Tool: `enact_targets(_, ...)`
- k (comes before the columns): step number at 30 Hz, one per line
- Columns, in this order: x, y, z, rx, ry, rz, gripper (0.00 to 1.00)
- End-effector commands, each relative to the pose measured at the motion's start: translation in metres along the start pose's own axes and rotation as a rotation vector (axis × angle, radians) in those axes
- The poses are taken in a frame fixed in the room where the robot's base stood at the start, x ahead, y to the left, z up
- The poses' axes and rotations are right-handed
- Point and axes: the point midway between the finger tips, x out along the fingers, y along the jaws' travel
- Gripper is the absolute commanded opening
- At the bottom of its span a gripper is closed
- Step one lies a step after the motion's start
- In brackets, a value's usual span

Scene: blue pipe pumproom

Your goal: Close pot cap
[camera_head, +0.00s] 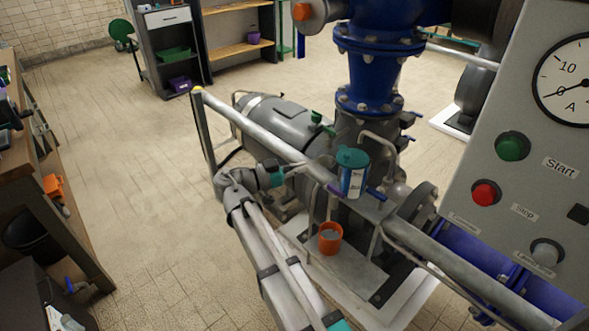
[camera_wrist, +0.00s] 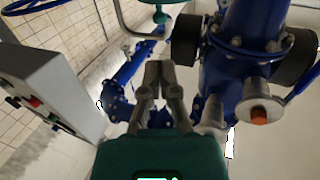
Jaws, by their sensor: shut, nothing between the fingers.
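A blue and white pot (camera_head: 352,182) with a teal cap (camera_head: 351,157) stands upright on the ledge by the pipework in the head view. The cap is at the pot's top; I cannot tell whether it is fully seated. My gripper (camera_head: 300,168) is left of the pot and apart from it, pointing right. In the wrist view my gripper (camera_wrist: 160,68) has its grey fingers together with nothing between them. A teal piece (camera_wrist: 158,15) shows beyond the fingertips at the top; I cannot tell whether it is the cap.
An orange cup (camera_head: 330,238) stands below the pot, near my arm. A blue pipe (camera_head: 372,75) rises behind the pot, and a control panel (camera_head: 520,150) stands at the right. Open floor lies at the left.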

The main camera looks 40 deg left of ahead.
Motion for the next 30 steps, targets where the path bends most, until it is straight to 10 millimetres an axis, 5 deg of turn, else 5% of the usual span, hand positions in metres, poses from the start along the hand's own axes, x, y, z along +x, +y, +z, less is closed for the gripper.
enact_targets(18, 0.089, 0.001, 0.000, 0.000, 0.000, 0.002, 0.00)
enact_targets(30, 0.107, 0.001, 0.000, 0.000, 0.000, 0.001, 0.00)
